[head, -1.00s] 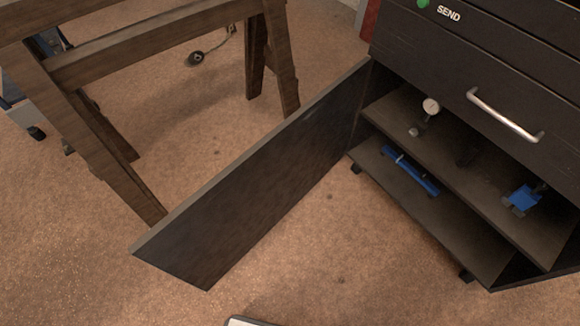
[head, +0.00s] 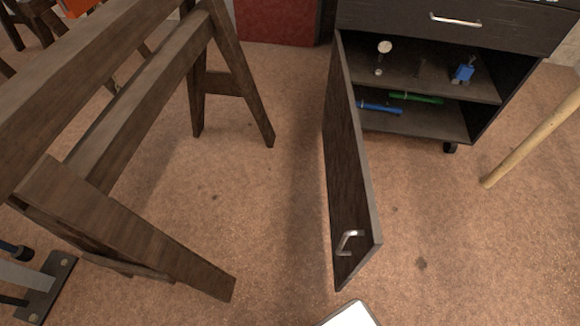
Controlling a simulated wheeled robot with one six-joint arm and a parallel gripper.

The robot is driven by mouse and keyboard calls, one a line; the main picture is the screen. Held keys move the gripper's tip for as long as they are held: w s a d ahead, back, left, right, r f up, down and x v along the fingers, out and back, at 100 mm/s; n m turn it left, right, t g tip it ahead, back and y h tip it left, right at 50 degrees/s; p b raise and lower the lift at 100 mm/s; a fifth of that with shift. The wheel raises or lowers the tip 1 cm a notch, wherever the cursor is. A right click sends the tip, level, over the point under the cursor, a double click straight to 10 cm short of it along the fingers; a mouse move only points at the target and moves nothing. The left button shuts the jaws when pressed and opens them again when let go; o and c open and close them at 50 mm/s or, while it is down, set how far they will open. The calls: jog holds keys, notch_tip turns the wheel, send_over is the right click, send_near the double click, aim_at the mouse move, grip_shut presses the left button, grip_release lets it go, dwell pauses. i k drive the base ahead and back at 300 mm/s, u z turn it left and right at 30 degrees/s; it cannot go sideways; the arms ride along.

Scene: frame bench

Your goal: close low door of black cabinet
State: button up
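The black cabinet (head: 365,17) stands at the upper right of the head view, with a closed drawer above an open compartment. Its low door (head: 343,150) is swung wide open, hinged at the compartment's left side and reaching toward me. A metal handle (head: 349,241) sits on the door's left face near its free end. Inside, the upper shelf (head: 425,80) holds a white dial gauge (head: 384,50) and a blue item (head: 463,73). Blue and green tools (head: 415,98) lie on the bottom shelf. My gripper is not in view.
A wooden pole (head: 535,138) slants at the right. A red box (head: 278,20) stands behind. A white-topped object shows at the bottom edge (head: 352,315).

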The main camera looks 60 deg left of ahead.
aim_at(356, 234)
jog(key=k, duration=0.5)
jog(key=u, duration=1.7)
jog(key=i, duration=0.5)
jog(key=z, duration=0.05)
jog(key=k, duration=1)
jog(key=z, duration=1.6)
jog(key=i, duration=0.9)
jog(key=u, duration=2.2)
